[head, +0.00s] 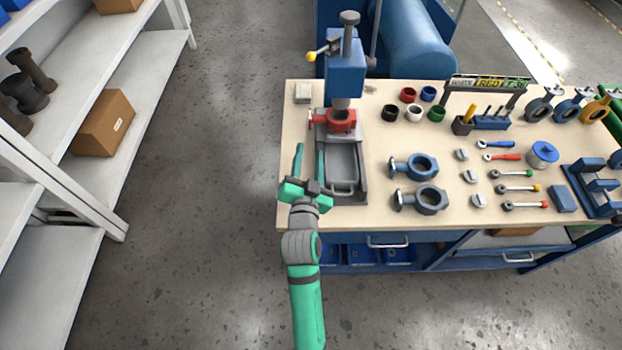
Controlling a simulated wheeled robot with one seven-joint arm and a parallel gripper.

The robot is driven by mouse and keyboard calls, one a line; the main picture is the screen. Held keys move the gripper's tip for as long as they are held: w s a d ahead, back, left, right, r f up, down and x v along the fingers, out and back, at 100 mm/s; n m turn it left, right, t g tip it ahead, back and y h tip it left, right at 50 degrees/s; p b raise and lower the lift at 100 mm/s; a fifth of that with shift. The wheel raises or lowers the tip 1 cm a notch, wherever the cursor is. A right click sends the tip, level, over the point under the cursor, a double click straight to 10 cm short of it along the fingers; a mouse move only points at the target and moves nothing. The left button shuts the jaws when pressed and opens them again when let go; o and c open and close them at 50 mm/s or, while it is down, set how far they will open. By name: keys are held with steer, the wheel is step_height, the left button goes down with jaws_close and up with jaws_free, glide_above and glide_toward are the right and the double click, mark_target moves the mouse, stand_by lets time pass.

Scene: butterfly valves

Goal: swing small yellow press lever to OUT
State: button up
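The blue press (346,75) stands at the back left of the workbench. Its small lever with a yellow knob (313,56) sticks out to the left of the press head, pointing slightly down. No OUT marking is readable. My gripper (310,148) is at the bench's left edge, in front of the press and well short of the lever. Its two green fingers point away from me and are apart, with nothing seen between them. A red valve body (341,121) sits under the press ram.
A grey tray (343,165) with a handle lies just right of my gripper. A blue tank (415,50) stands behind. The floor left of the bench is clear up to the shelves (150,75).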

steer(key=s+f+n, duration=0.1)
steer(key=s+f, duration=0.2)
steer(key=s, duration=0.2)
steer(key=shift+d+f+y, duration=0.25)
steer(key=shift+f+y, duration=0.05)
steer(key=shift+c, duration=0.6)
